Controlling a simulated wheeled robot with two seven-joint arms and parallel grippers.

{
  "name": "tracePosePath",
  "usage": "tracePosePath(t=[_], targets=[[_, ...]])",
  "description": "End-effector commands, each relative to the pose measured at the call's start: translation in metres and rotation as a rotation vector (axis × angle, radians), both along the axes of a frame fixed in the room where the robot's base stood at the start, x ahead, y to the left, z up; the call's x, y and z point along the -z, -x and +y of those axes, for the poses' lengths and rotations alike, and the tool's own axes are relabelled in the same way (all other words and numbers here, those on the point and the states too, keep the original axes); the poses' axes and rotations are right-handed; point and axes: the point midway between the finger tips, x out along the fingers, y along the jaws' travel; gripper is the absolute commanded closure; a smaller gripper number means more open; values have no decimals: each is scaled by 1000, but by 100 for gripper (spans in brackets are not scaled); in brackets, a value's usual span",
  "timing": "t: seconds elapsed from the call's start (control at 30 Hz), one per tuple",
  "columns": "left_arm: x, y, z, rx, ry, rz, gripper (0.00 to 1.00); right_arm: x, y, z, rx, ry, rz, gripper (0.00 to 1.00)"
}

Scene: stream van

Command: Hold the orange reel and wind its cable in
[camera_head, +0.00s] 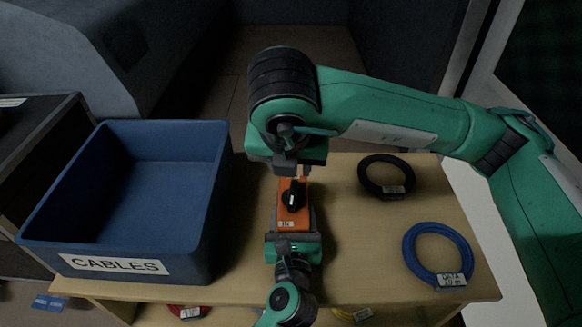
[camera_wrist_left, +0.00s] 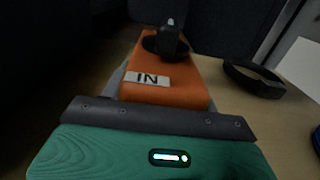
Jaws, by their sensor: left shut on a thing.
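The orange reel (camera_head: 296,190) stands on the wooden table, and its near side carries an "IN" label. A black crank knob (camera_head: 293,197) sits on its top; the reel (camera_wrist_left: 165,92) and the knob (camera_wrist_left: 168,42) also show in the left wrist view. My left gripper (camera_head: 293,226) reaches in from the near side and is shut on the reel, grey fingers along its sides. My right gripper (camera_head: 291,170) points down over the reel's far end, behind the knob. Its fingertips are mostly hidden, so I cannot tell how its jaws stand. The reel's cable is not visible.
A blue bin (camera_head: 205,232) labelled "CABLES" stands empty left of the reel. A black cable coil (camera_head: 366,181) and a blue cable coil (camera_head: 408,250) lie to the right. Red (camera_head: 176,311) and yellow (camera_head: 341,314) coils show below the table's near edge.

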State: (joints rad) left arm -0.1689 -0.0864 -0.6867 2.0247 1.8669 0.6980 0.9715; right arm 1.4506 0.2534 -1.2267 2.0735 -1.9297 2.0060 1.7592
Motion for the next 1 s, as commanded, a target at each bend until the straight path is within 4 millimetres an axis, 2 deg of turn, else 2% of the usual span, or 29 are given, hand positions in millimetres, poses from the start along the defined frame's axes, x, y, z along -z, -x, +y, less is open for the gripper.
tracePosePath(t=[0.37, 0.4, 0.5, 0.83, 1.0], targets=[[-1, 0, 0, 0, 1, -2, 67, -1, 1, 0, 0, 0, 0, 63], [-1, 0, 0, 0, 1, -2, 34, -1, 0, 0, 0, 0, 0, 63], [-1, 0, 0, 0, 0, -2, 15, -1, 0, 0, 0, 0, 0, 63], [0, 2, 0, 0, 0, 0, 15, -1, 0, 0, 0, 0, 0, 63], [1, 18, 0, 1, 1, 2, 15, -1, 0, 0, 0, 0, 0, 63]])
